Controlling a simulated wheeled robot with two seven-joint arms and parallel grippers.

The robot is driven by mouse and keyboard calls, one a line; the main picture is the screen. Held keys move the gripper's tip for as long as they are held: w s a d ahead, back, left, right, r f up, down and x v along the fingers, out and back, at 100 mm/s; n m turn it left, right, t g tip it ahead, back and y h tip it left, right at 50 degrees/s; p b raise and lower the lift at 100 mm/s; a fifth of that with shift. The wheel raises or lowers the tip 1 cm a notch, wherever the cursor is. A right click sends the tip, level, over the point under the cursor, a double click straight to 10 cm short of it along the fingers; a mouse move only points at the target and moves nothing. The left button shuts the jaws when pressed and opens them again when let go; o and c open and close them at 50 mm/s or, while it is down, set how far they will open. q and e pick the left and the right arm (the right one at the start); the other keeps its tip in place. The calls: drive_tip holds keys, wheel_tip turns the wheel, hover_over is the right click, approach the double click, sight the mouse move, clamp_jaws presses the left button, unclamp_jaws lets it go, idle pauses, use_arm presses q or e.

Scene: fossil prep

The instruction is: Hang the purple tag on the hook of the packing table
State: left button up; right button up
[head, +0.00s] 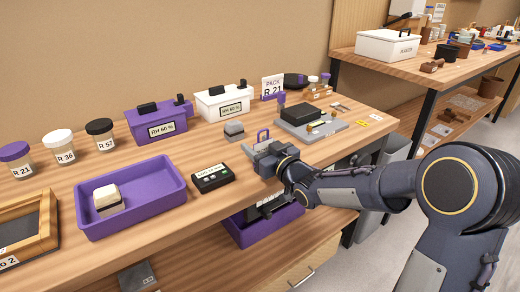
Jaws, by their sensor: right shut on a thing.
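My right gripper (266,152) is over the front edge of the packing table (235,162), its arm coming in from the right. It is shut on a small purple piece with an open loop, which appears to be the purple tag (263,134). The loop stands up above the fingers; the rest of the tag is hidden by the gripper. I cannot make out the table's hook; the gripper and forearm cover part of the front edge. My left gripper is not in view.
A black device with buttons (212,178) and a purple tray (160,206) holding a block lie left of the gripper. A grey stand (323,130) with a black top is behind it. Purple and white boxes and lidded jars line the back. A purple bin (252,232) is below.

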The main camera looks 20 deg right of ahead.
wheel_tip(320, 180, up, 2)
drive_tip(key=shift+r+p, duration=0.25)
drive_tip(key=shift+p, duration=0.05)
drive_tip(key=s+a+r+p, duration=0.3)
drive_tip(key=s+a+r, duration=0.6)
drive_tip(key=a+r, duration=0.1)
drive_tip(key=shift+s+a+p, duration=0.15)
drive_tip(key=shift+s+p, duration=0.15)
